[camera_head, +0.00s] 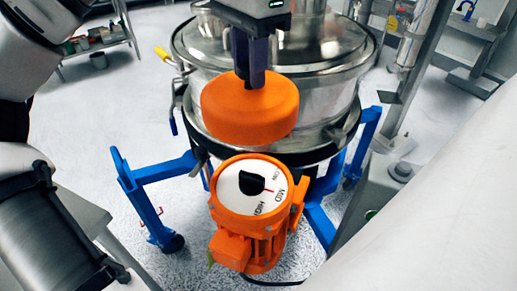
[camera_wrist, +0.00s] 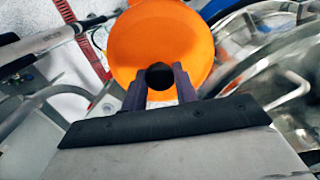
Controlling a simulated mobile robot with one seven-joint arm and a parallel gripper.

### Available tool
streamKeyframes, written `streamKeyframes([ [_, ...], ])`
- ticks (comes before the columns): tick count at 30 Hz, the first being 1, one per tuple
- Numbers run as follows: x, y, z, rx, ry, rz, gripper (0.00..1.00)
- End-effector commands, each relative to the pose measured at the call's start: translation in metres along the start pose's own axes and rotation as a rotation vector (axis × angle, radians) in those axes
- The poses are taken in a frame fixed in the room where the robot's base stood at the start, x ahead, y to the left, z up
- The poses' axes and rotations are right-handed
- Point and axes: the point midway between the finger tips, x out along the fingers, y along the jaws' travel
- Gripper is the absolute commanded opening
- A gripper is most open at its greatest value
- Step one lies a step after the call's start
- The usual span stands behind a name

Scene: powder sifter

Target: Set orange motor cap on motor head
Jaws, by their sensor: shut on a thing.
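The orange motor cap (camera_head: 248,110) is a round, shallow cover held in the air in the head view. My gripper (camera_head: 251,82) is shut on the top of the cap. In the wrist view the cap (camera_wrist: 150,38) shows as a broad orange disc, and the fingers of my gripper (camera_wrist: 160,88) close around a dark round knob at its middle. The motor head (camera_head: 250,185) is below the cap in the head view, with a white dial face, a black pointer and an orange body. The cap is apart from it, and its far edge is near the cap in the picture.
A steel sifter drum (camera_head: 320,65) stands just behind the motor. A blue wheeled frame (camera_head: 150,195) surrounds the motor. A grey post with a knob (camera_head: 400,172) is at the right. A shelf (camera_head: 98,42) stands at the back left. Open floor lies at the left.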

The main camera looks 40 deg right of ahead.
Motion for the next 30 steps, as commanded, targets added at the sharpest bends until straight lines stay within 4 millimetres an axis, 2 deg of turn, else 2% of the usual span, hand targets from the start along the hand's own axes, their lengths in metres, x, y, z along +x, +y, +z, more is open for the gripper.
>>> streamKeyframes([
  [1,0.018,0.0,0.0,0.006,0.001,0.005,0.0],
  [3,0.037,0.0,0.0,0.007,0.002,0.005,0.0],
  [12,0.109,0.0,0.0,0.0,-0.002,0.0,0.0],
  [15,0.124,0.0,0.0,0.0,-0.001,0.0,0.0],
  [22,0.141,0.0,0.0,0.0,-0.001,0.0,0.0],
  [27,0.166,0.0,0.0,-0.001,-0.001,0.001,0.0],
  [30,0.175,0.0,0.0,0.0,0.0,0.0,0.0],
])
